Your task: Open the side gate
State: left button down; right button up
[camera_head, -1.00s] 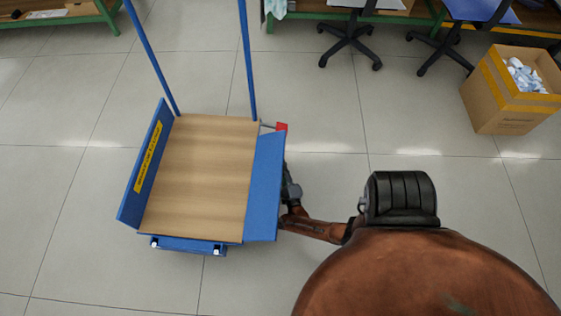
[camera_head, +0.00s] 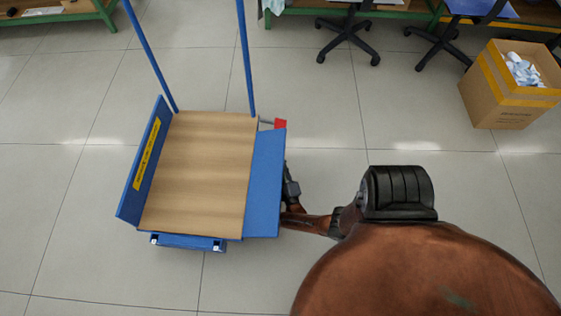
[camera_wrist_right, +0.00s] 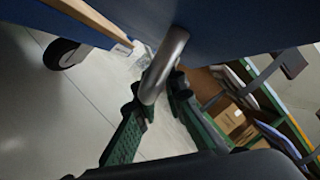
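The blue side gate (camera_head: 263,185) is on the right side of a cart with a wooden deck (camera_head: 203,165). It leans outward, its inner face showing from above. A red-ended latch piece (camera_head: 280,124) sticks out at the far right corner. My right gripper (camera_head: 290,188) is on the gate's outer side, partly hidden by it. In the right wrist view the gripper's dark fingers (camera_wrist_right: 160,92) lie on both sides of a bent grey metal handle (camera_wrist_right: 165,65) under the gate's blue panel (camera_wrist_right: 225,25) and appear closed on it. My left gripper is not in view.
A blue left panel (camera_head: 144,165) with a yellow label and two blue posts (camera_head: 245,60) bound the cart. A cardboard box (camera_head: 495,95) stands at upper right. Office chairs (camera_head: 348,35) and green-framed benches are at the back.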

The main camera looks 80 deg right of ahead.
jog(key=o, duration=0.4)
jog(key=v, duration=1.2)
jog(key=shift+w+a, duration=0.1)
